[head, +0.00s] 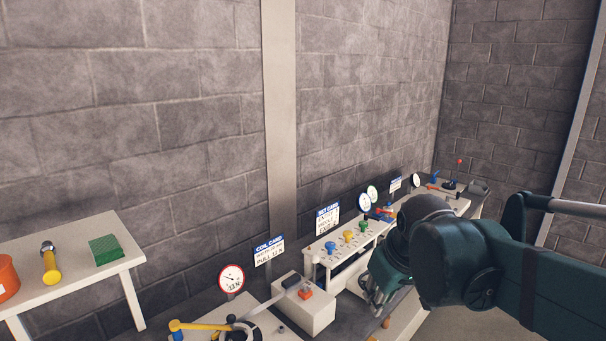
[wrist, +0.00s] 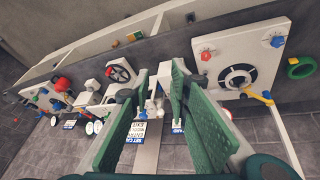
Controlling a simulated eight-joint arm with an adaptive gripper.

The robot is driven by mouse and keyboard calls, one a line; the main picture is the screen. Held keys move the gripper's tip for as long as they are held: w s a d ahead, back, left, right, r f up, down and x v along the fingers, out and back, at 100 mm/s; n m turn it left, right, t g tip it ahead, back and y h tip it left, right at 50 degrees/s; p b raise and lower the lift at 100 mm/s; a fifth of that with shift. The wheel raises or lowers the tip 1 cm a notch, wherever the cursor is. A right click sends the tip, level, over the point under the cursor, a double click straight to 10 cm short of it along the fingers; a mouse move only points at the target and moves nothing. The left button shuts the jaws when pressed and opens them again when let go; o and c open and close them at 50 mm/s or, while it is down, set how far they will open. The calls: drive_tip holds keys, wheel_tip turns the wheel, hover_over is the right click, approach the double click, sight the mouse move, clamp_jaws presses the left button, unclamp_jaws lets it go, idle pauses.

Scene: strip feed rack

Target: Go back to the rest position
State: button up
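My gripper (head: 374,298) hangs in front of the bench, at the lower right of the head view, below my dark green arm. In the wrist view its two green fingers (wrist: 160,85) stand apart with a clear gap. It is open, and I see nothing held between them. In the head view the fingers are small and partly hidden by the wrist. No mark for a rest position shows.
The bench holds a red-rimmed gauge (head: 232,279), a white box (head: 306,316) with an orange-red button, and a panel (head: 340,262) with coloured knobs. A white side table (head: 75,255) stands left, bearing a green block (head: 105,249). The wall rises behind.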

drive_tip(key=s+d+f+m+t, duration=0.1)
drive_tip(key=s+d+f+m, duration=0.1)
drive_tip(key=s, duration=0.4)
drive_tip(key=s+d+f+m+t, duration=0.1)
drive_tip(key=s+d+f+m, duration=0.1)
drive_tip(key=s+f, duration=0.2)
drive_tip(key=shift+s+m, duration=0.3)
drive_tip(key=shift+s, duration=1.15)
drive_tip(key=shift+o, duration=0.3)
idle(0.4)
